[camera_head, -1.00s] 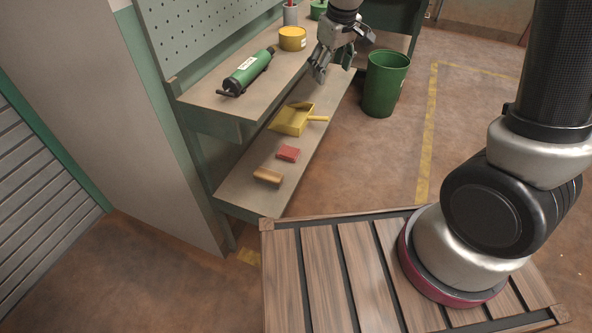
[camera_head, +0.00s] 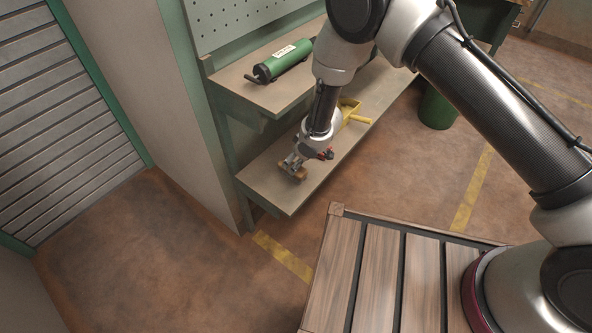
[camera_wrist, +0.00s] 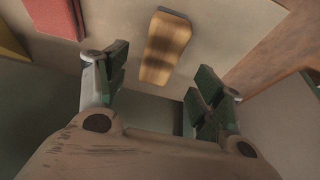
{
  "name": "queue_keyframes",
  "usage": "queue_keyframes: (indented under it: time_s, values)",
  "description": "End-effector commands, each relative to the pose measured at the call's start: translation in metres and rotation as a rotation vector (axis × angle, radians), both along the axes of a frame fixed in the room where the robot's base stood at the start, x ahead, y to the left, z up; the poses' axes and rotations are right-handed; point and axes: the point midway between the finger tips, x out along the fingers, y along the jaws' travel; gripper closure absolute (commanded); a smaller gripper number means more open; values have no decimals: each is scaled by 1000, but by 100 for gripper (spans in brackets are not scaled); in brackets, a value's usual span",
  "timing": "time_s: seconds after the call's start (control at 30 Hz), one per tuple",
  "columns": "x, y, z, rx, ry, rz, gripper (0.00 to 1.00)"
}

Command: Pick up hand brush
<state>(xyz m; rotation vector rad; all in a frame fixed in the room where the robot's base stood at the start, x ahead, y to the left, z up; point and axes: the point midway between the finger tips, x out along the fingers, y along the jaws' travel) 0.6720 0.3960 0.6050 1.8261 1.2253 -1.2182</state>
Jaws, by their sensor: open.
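The hand brush (camera_head: 293,171) is a small wooden-topped block lying on the lower shelf, near its front left end. In the wrist view the hand brush (camera_wrist: 165,47) shows its striped brown wood top, ahead of and between the finger pads. My gripper (camera_head: 291,163) reaches down at the brush and partly covers it in the head view. In the wrist view my gripper (camera_wrist: 160,88) is open, its green-padded fingers wide apart with nothing between them. The brush lies just beyond the fingertips. Contact is not visible.
A red block (camera_wrist: 55,18) lies left of the brush on the lower shelf (camera_head: 290,200). A yellow dustpan (camera_head: 352,113) lies farther along it. The upper shelf (camera_head: 262,97) overhangs behind and carries a green cylinder (camera_head: 284,61). A green bin (camera_head: 437,108) stands at right.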

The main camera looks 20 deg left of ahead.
Motion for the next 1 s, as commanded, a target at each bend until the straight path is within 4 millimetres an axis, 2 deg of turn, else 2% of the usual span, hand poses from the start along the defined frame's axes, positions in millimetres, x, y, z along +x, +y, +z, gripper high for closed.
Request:
queue_keyframes:
  time_s: [0.4, 1.0]
  values:
    - [8, 19, -53, -3, 1, -1, 32]
    - [9, 20, -59, -2, 0, -3, 32]
